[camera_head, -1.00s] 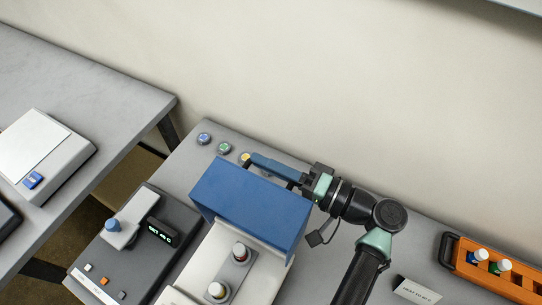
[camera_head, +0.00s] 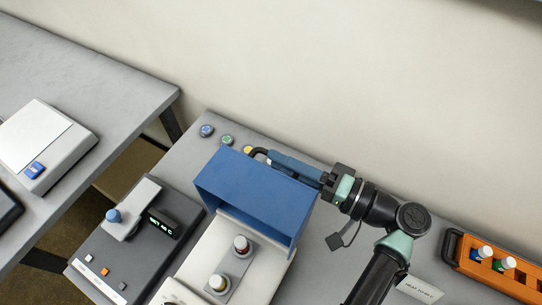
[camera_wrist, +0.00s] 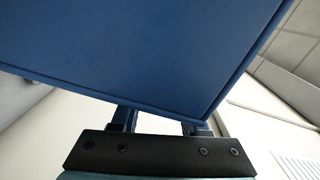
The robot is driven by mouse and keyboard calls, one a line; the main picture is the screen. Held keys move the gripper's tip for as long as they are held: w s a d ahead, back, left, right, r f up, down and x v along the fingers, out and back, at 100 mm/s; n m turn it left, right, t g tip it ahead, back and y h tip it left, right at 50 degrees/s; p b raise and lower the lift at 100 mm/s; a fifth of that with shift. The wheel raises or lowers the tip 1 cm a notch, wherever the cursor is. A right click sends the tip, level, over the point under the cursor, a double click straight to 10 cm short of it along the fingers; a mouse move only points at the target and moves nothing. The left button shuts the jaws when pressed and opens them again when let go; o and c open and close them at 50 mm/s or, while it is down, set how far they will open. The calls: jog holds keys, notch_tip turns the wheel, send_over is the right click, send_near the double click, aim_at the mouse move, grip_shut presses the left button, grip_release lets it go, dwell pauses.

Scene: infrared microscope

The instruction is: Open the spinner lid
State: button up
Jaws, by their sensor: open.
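A dark grey heater-like device (camera_head: 125,240) with a small display is to the left. Blue, green and yellow round buttons (camera_head: 227,140) lie behind. An orange rack (camera_head: 500,268) with vials is at the far right. The wall stands close behind my arm.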

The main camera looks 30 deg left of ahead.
jog(key=d+b, duration=0.2)
jog(key=d, duration=0.7)
jog(key=shift+s+d, duration=0.2)
jog(key=shift+d, duration=0.2)
jog(key=shift+d, duration=0.1)
jog(key=d+b, duration=1.2)
jog(key=d, duration=0.2)
jog(key=shift+s+d+b, duration=0.25)
jog(key=shift+d+b, duration=0.1)
dwell(0.4)
dwell(0.8)
